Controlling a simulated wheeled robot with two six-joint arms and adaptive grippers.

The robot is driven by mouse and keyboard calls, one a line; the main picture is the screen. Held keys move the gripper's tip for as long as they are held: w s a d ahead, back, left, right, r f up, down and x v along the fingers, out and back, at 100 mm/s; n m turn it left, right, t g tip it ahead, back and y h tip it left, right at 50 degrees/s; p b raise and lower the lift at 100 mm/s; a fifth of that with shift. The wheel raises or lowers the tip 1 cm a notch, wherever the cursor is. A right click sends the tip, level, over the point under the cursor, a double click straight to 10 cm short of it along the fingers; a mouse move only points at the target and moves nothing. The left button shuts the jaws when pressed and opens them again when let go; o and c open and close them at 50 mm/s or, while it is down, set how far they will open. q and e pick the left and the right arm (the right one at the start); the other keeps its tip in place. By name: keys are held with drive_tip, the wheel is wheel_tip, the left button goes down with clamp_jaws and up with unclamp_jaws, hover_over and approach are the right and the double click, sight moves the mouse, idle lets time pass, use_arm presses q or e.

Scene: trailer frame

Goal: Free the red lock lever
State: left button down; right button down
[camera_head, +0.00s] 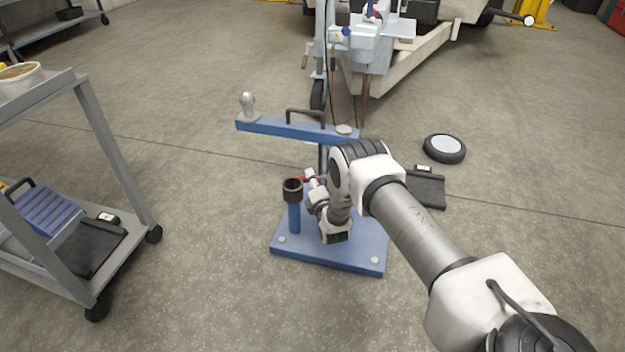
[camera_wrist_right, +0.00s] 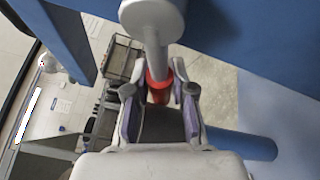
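A blue trailer stand has a base plate (camera_head: 355,258) on the floor and a top bar (camera_head: 285,128) with a tow ball. The red lock lever (camera_head: 301,179) shows as a short red piece beside the upright, partly hidden by my right gripper (camera_head: 311,178). In the wrist view, a red sleeve (camera_wrist_right: 159,90) on a grey rod with a round grey end (camera_wrist_right: 152,14) lies between the fingertips of my right gripper (camera_wrist_right: 159,95). The fingers stand apart; I cannot tell whether they touch it. My left gripper is not in view.
A blue post with a dark cup (camera_head: 293,186) stands close left of my right gripper. A metal cart (camera_head: 110,150) is at the left. A wheel (camera_head: 444,149) and dark tray (camera_head: 428,190) lie right. A trailer frame (camera_head: 400,70) stands behind. The front floor is clear.

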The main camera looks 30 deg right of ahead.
drive_tip(key=shift+w+a+r+m+t, duration=0.15)
drive_tip(key=shift+r+m+t, duration=0.5)
drive_tip(key=shift+m, duration=0.35)
drive_tip(key=shift+r+m+t+h+p, duration=0.3)
drive_tip(key=shift+r+m+h, duration=0.3)
drive_tip(key=shift+m, duration=0.4)
drive_tip(key=c, duration=1)
unclamp_jaws()
drive_tip(key=v, duration=1.2)
drive_tip(key=shift+r, duration=0.1)
